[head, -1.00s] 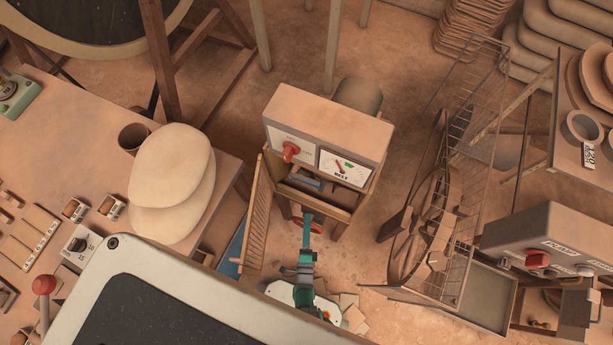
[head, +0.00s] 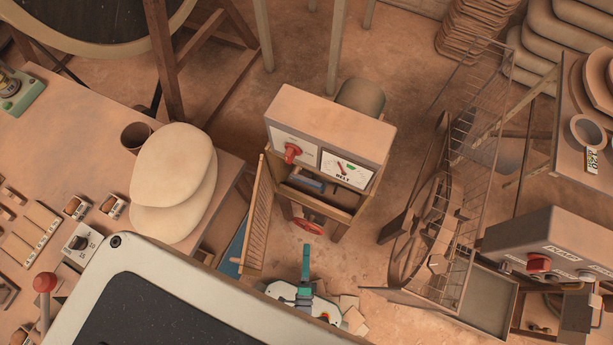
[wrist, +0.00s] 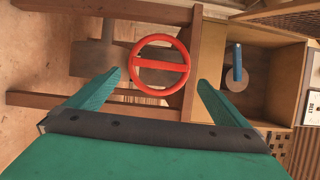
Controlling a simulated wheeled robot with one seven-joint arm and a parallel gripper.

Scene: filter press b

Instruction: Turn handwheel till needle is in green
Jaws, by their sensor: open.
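The red handwheel (head: 309,226) sits low on the front of the press cabinet (head: 330,123). In the wrist view the handwheel (wrist: 161,40) is a red ring with one bar across it, nearly level. My gripper (head: 306,248) is open and empty. In the wrist view its green fingers (wrist: 160,79) stand left and right of the wheel's lower part, apart from it and nearer the camera. The white gauge (head: 346,169) on the cabinet's upper right shows a small green patch; the needle is too small to read against it.
A red knob (head: 292,153) sits left of the gauge. An open slatted door (head: 258,217) stands left of the wheel. A blue-handled tool (wrist: 237,62) is in the open compartment. A wire rack (head: 470,170) stands to the right, a workbench (head: 85,120) to the left.

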